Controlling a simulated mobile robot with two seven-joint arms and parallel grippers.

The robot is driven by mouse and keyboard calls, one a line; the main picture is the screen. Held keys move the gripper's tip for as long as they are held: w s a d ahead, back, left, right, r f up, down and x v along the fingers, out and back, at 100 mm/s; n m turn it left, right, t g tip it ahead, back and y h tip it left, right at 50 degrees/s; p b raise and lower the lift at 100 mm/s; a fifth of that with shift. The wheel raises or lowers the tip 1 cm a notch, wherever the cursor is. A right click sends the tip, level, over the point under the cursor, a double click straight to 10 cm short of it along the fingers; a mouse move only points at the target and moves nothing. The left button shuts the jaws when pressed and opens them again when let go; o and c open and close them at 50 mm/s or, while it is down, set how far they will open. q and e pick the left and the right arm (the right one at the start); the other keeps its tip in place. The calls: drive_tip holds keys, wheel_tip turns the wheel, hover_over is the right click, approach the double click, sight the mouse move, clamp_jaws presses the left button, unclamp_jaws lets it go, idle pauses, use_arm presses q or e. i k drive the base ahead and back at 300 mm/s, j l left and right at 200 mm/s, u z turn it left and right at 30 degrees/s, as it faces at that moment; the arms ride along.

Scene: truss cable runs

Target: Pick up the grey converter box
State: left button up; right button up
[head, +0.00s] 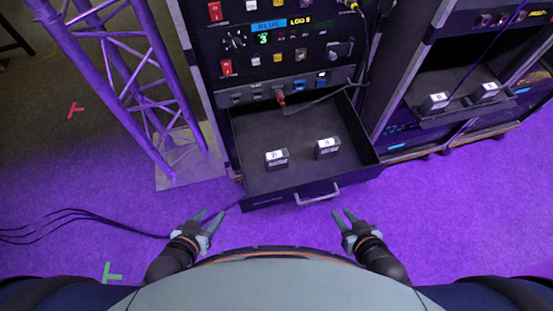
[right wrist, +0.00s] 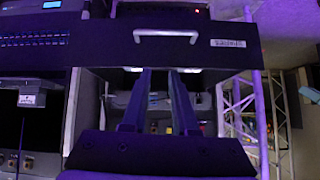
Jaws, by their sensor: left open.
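Two small dark grey boxes with white labels, one at left (head: 276,159) and one at right (head: 326,149), stand apart inside the open drawer (head: 258,187). Two similar boxes, one (head: 435,103) and another (head: 485,92), sit on a shelf of the rack at right. I cannot tell which is the converter box. My left gripper (head: 212,213) is open and empty, in front of the drawer's left corner. My right gripper (head: 343,213) is open and empty, in front of the drawer's handle side; its spread fingers also show in the right wrist view (right wrist: 157,82).
The drawer's front with its handle (head: 318,195) stands between my grippers and the boxes. A truss tower (head: 150,100) rises at left on a base plate. Black cables (head: 90,219) lie on the floor at left. A cable with a red plug (head: 281,98) hangs over the drawer's back.

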sight(278, 160)
drive_tip(key=u, duration=1.1)
drive_tip(key=k+l+u, duration=0.15)
drive_tip(key=k+u, duration=0.3)
drive_tip(key=k, duration=0.4)
